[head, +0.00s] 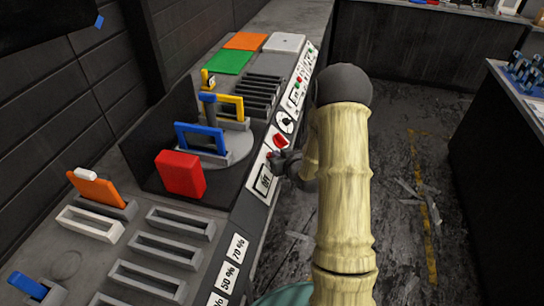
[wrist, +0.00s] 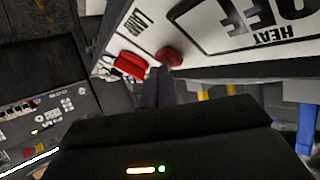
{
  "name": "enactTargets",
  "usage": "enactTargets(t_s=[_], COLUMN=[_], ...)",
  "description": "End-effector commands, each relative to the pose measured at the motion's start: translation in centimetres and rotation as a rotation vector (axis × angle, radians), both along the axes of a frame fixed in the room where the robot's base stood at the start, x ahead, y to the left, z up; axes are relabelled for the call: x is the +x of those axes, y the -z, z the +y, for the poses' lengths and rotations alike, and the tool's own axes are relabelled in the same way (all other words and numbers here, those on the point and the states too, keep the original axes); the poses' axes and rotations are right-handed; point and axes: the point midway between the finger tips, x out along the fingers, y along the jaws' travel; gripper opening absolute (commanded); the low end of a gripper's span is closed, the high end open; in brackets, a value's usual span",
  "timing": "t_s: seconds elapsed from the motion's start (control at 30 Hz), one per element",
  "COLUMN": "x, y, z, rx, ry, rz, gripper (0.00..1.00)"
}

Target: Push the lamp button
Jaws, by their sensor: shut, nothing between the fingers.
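A round dark-red button (wrist: 168,56) sits on the white front panel in the wrist view, beside a small black label that is hard to read. I take it for the lamp button. In the head view a bit of this red button (head: 269,155) shows just left of my gripper. My gripper (head: 281,160) is shut and empty at the panel. In the wrist view its dark fingertips (wrist: 161,72) are right at the button's lower edge; I cannot tell whether they touch it.
A bright red switch (wrist: 130,66) lies close beside the button, and a display reading HEAT OFF (wrist: 265,18) is on the other side. A red block (head: 180,174), coloured frames and slotted racks stand on the console. Floor (head: 405,170) is open to the right.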

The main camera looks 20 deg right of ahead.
Motion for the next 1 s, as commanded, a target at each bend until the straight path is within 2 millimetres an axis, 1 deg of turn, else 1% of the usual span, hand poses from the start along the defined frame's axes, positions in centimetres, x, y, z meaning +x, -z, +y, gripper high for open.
enactTargets(t_s=[0.3,0.6,1.0], x=[0.0,0.33,0.29], y=[0.02,0.69,0.63], z=[0.01,0.49,0.54], rx=[0.0,-0.001,0.001], ry=[0.0,-0.001,-0.002], rz=[0.0,0.0,0.002], gripper=[0.0,0.0,0.0])
